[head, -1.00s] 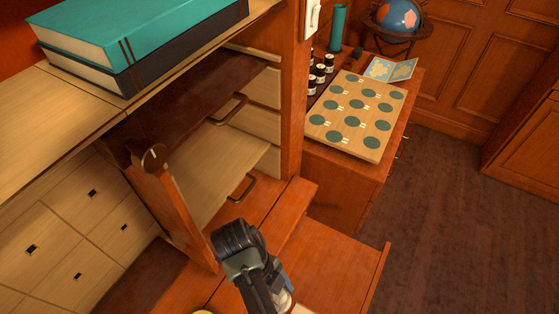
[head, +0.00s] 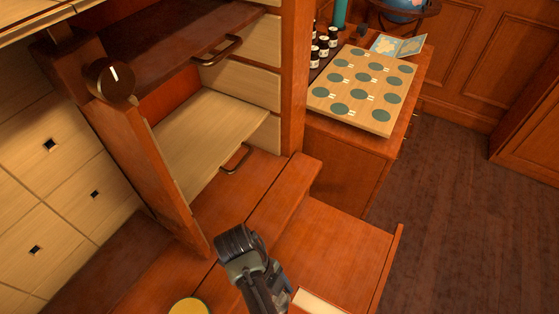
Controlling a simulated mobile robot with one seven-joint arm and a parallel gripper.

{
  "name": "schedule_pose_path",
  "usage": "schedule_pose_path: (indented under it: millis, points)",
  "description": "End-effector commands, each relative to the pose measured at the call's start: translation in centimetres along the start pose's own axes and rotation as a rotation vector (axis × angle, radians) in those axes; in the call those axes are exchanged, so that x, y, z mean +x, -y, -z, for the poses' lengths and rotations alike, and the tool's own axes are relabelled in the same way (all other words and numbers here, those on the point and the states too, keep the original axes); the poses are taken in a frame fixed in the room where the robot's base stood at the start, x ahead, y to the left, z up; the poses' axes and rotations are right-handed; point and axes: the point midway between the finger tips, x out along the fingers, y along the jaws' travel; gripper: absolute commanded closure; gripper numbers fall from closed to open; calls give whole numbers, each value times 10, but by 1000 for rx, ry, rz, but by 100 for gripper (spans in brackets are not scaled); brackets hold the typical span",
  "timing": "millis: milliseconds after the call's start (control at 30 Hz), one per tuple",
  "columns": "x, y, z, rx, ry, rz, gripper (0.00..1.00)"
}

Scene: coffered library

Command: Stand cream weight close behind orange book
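I cannot make out the cream weight or an orange book for sure. A yellow round top (head: 188,306) with a dark rim is cut off by the bottom edge of the head view. A pale flat thing with an orange-brown edge (head: 318,304) shows at the bottom, right of my arm; I cannot tell whether it is a book. My dark arm (head: 250,268) rises from the bottom middle over the desk. Its gripper fingers do not show, so what they hold is hidden.
A wooden desk surface (head: 325,245) lies right of my arm, mostly clear. Open pale shelves (head: 215,135) and an upright panel with a round knob (head: 110,80) stand at left.

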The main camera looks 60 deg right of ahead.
Motion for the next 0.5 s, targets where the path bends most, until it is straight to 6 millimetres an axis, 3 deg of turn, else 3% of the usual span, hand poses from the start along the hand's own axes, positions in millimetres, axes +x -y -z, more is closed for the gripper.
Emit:
schedule_pose_path:
  millis: [200,500]
  points:
    - [27,0,-11,0,-1,-1,100]
    - [30,0,-13,0,0,0,100]
